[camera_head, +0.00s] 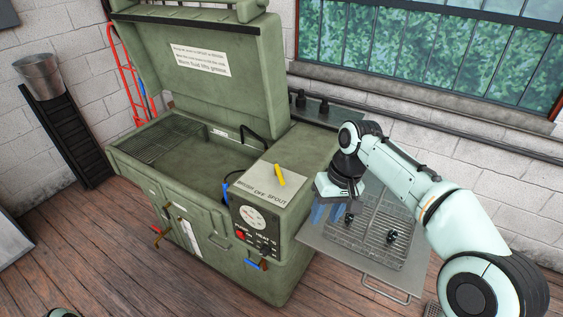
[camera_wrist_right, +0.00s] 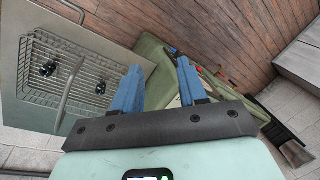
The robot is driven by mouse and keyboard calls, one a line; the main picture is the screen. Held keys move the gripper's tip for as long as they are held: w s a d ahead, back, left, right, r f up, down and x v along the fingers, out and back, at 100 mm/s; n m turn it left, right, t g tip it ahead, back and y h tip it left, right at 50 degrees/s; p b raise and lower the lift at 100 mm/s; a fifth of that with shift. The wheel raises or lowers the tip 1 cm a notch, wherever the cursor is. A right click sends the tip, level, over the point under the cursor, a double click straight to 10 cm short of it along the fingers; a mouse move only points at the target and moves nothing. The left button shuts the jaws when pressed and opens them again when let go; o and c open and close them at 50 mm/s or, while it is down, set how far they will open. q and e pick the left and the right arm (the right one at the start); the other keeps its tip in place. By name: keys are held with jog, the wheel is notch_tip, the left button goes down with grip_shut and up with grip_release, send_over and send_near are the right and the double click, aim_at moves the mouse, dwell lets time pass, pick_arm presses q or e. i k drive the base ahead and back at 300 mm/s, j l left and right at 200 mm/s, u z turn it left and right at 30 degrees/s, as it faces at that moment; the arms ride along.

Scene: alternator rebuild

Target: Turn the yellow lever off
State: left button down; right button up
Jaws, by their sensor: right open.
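The yellow lever (camera_head: 280,175) sits on the flat top of the green parts washer's control box, behind a printed row reading BRUSH, OFF, SPOUT. It lies slanted; I cannot tell which word it is set to. My right gripper (camera_head: 327,213) is to the right of the lever, apart from it, over the near-left part of the side tray. Its blue fingers point down and are open and empty. They show spread in the right wrist view (camera_wrist_right: 158,80), where I cannot make out the lever. My left gripper is not in view.
The washer's lid (camera_head: 215,75) stands raised behind its basin. A side tray (camera_head: 340,245) with a wire rack and small dark parts lies under my right arm. A gauge panel (camera_head: 254,222) is on the washer's front. A bucket (camera_head: 40,75) stands at the left.

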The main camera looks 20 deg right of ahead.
aim_at(277, 171)
jog(key=i, duration=0.85)
